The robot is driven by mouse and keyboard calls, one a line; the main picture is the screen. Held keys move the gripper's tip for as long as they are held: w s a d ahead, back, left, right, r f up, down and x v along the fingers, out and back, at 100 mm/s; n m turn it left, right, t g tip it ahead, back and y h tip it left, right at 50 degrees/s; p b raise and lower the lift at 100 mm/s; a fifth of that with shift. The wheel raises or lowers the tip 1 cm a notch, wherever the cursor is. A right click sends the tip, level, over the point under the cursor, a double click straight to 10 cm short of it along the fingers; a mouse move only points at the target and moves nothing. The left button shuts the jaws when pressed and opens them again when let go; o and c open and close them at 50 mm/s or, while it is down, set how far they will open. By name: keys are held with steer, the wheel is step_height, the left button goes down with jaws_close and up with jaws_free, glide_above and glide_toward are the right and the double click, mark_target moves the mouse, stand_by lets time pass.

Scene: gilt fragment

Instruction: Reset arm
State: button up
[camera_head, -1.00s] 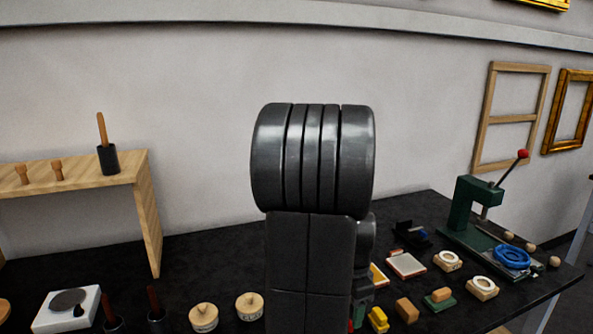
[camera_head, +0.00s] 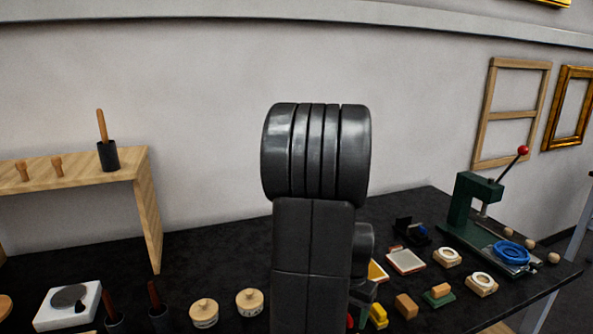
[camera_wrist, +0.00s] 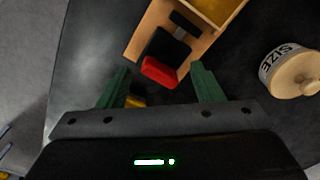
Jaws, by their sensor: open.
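My gripper (camera_wrist: 160,88) shows in the wrist view with its two green fingers wide apart and nothing held between them. Beyond the fingertips are a red block (camera_wrist: 159,72) and a black piece (camera_wrist: 165,45) on a wooden tray (camera_wrist: 140,48). In the head view my dark arm rises in the middle and covers part of the bench; the gripper itself is hidden or not distinct there.
The black bench (camera_head: 225,262) holds a green press (camera_head: 466,198) with a blue ring (camera_head: 511,253), several small blocks, lidded pots (camera_head: 249,302) and a white slab (camera_head: 52,310). A wooden shelf (camera_head: 110,168) stands at left. The lidded size pot (camera_wrist: 291,74) is right in the wrist view.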

steer(key=n, duration=1)
steer(key=shift+p, duration=0.3)
steer(key=shift+s+r, duration=0.1)
stand_by(0.3)
